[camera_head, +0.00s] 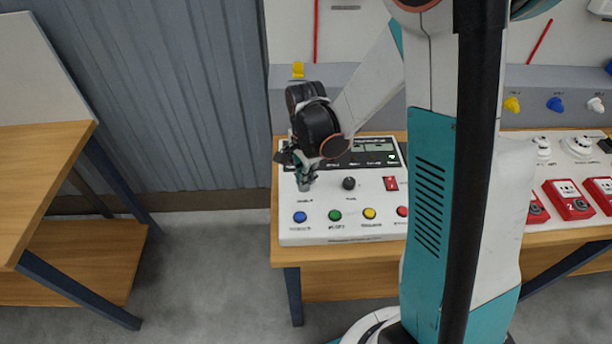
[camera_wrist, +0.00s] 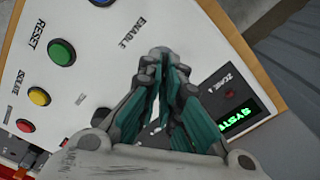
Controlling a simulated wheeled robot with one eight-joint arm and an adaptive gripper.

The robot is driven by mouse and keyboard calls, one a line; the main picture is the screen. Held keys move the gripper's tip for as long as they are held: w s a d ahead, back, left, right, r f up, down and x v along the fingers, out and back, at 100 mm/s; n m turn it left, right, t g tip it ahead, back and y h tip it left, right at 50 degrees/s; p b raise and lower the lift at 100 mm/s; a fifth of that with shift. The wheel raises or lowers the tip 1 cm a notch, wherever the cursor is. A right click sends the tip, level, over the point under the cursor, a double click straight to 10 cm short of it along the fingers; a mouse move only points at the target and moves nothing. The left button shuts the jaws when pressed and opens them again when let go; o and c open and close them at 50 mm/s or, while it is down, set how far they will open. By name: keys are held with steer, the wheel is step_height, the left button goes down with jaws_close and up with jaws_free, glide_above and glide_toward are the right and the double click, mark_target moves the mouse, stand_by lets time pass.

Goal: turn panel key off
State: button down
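A white control panel (camera_head: 330,225) lies on the wooden bench, and part of it fills the left and top of the wrist view (camera_wrist: 110,50). My gripper (camera_head: 304,177) points down at the panel's upper left, at the key switch (camera_head: 304,187). In the wrist view my gripper (camera_wrist: 160,62) has its teal fingers drawn together at the tips, by the ENABLE label. The fingers close around a small grey part at the switch, which looks like the panel key. The key itself is mostly hidden, so its angle cannot be told.
A black knob (camera_head: 349,183) stands just right of the switch. Blue (camera_head: 300,217), green (camera_head: 335,215) and yellow (camera_head: 370,213) buttons line the panel front. A lit green display (camera_wrist: 237,117) sits beside my fingers. Another wooden bench (camera_head: 45,165) stands at the left.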

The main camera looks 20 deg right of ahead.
steer(key=shift+n, duration=0.3)
steer(key=n+b, duration=0.1)
steer(key=n, duration=0.4)
steer(key=shift+w+b, duration=0.2)
steer(key=shift+b, duration=0.2)
steer(key=n, duration=0.3)
steer(key=n+b, duration=0.1)
steer(key=n, duration=0.2)
steer(key=shift+w+a, duration=0.1)
steer(key=shift+a, duration=0.1)
steer(key=shift+n, duration=0.3)
steer(key=c, duration=1.8)
jaws_free()
step_height(320, 180, up, 12)
